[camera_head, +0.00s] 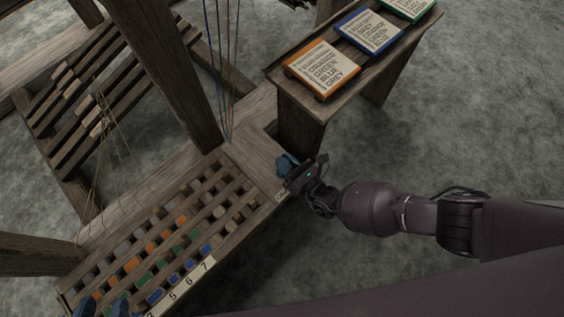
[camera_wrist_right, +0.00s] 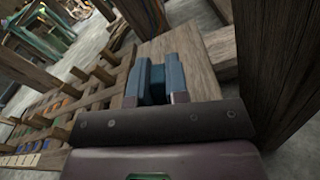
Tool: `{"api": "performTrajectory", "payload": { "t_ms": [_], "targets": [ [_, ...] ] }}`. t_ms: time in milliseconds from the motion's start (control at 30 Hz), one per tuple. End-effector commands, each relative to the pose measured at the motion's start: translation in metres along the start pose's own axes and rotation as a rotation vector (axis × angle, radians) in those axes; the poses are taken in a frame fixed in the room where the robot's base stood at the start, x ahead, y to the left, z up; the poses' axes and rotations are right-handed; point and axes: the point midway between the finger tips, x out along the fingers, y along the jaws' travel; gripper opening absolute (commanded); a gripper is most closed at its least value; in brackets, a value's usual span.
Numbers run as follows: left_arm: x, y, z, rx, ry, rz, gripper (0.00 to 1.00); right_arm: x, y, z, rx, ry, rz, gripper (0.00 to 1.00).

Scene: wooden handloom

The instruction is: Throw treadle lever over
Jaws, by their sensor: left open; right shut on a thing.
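My right gripper (camera_head: 288,165) is at the right end of the wooden treadle frame, beside a thick post. In the right wrist view its blue fingers (camera_wrist_right: 160,80) stand close together with a dark blue piece between them, over a wooden board. This piece seems to be the treadle lever; the fingers hide most of it, and its tilt cannot be told. My left gripper (camera_head: 103,308) shows only as two blue fingertips at the bottom left edge, apart and empty, over the front of the slotted frame.
The slotted frame (camera_head: 262,172) holds orange, green and blue pegs and a numbered strip (camera_head: 180,288). A bench (camera_head: 300,98) with orange, blue and green framed cards stands behind my right gripper. Upright posts (camera_head: 165,70) and hanging cords are nearby. Grey floor is clear at the right.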

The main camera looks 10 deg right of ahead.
Motion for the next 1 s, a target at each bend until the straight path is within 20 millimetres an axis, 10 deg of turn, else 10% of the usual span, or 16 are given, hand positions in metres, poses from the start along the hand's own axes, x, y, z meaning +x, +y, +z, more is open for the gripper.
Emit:
{"api": "performTrajectory", "payload": {
  "t_ms": [767, 800, 1000],
  "targets": [
    [0.0024, -0.0001, -0.0016, -0.001, 0.006, -0.002, 0.43, -0.0012, -0.0088, -0.0018, 0.120, 0.003, -0.001, 0.00],
    [0.0029, 0.0000, -0.0019, -0.001, 0.007, -0.002, 0.43, -0.0012, -0.0088, -0.0018, 0.120, 0.003, -0.001, 0.16],
    [0.0031, 0.0000, -0.0023, -0.001, 0.009, -0.002, 0.43, -0.0009, -0.0087, -0.0015, 0.118, 0.002, 0.000, 0.40]
  ]
}}
